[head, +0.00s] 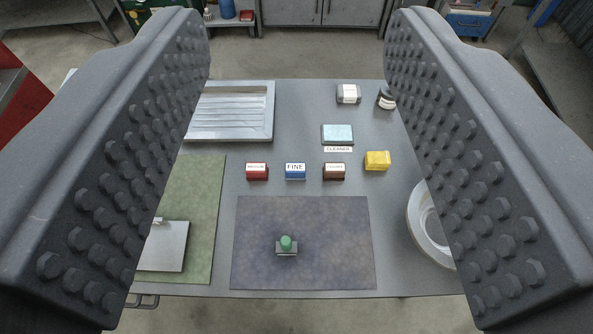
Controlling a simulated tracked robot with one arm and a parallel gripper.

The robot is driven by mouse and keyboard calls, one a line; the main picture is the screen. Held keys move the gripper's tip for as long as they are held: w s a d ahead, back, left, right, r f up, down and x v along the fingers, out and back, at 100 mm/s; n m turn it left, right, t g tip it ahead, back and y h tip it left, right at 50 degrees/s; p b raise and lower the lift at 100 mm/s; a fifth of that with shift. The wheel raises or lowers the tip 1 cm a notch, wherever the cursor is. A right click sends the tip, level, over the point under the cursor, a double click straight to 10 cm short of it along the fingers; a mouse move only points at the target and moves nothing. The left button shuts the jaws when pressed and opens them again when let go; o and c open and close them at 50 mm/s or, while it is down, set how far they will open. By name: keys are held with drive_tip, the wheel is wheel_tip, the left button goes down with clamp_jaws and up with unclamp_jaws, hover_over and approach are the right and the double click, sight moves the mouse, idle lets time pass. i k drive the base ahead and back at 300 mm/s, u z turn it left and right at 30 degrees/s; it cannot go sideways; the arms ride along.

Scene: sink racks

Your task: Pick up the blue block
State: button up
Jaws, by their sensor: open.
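The blue block (295,171) has a white label reading "FINE" on top. It stands on the grey table, between a red block (257,171) on its left and a brown block (334,171) on its right, apart from both. My gripper (299,40) is open and empty, with its two dark studded fingers wide apart at the left and right of the view. The blue block shows in the gap between the fingers, well beyond them and not touched.
A yellow block (377,160) and a light blue block (338,134) stand nearby. A purple mat (335,240) with a green-knobbed item (286,243) lies in front. A green mat (206,200), metal tray (230,135) and round white bowl (421,236) flank the middle.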

sight(294, 170)
drive_tip(key=u, duration=2.8)
drive_tip(key=k, duration=1.15)
drive_tip(key=z, duration=1.75)
drive_tip(key=i, duration=0.95)
drive_tip(key=u, duration=0.05)
